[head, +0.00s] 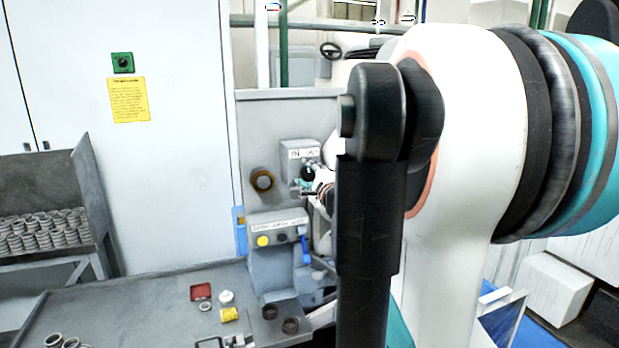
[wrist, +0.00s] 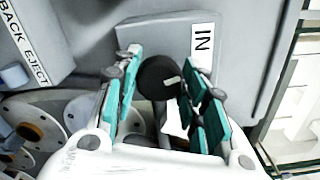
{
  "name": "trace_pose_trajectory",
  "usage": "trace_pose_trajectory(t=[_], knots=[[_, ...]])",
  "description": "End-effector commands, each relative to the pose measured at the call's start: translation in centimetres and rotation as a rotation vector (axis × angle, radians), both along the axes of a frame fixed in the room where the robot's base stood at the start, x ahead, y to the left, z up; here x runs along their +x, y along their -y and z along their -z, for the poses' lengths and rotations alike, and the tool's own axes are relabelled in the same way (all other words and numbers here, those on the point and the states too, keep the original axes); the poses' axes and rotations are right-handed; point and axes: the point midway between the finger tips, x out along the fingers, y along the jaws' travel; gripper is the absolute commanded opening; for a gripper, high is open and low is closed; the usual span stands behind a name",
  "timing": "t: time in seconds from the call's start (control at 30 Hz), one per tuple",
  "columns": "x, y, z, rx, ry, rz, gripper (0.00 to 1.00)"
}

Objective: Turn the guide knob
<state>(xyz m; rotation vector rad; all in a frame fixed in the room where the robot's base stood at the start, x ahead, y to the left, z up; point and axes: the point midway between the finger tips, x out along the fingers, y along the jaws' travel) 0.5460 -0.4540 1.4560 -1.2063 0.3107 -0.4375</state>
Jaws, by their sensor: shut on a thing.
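The guide knob (wrist: 157,78) is a round black knob with a short white mark on its face. It sits on a grey box (wrist: 160,35) with a white "IN" label. In the head view the knob (head: 307,173) shows small, below the label on the grey box (head: 300,151). My gripper (wrist: 160,68) has its teal-padded fingers on either side of the knob and is shut on it. In the head view my gripper (head: 306,187) is partly hidden behind my dark arm link.
A control box (head: 270,231) with a yellow button (head: 262,241) stands below. A brown ring (head: 262,180) is on the machine to the left. The bench (head: 130,305) holds a red tray (head: 201,292), a yellow piece (head: 229,315) and loose rings. A "BACK EJECT" panel (wrist: 28,50) is left in the wrist view.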

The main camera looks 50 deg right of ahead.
Motion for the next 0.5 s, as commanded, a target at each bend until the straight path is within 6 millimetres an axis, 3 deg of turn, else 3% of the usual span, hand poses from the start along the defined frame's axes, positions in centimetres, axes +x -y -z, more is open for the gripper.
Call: trace_pose_trajectory(t=[0.5], knots=[[0.0,-0.12,0.25,-0.269,-0.149,-0.001,0.15]])
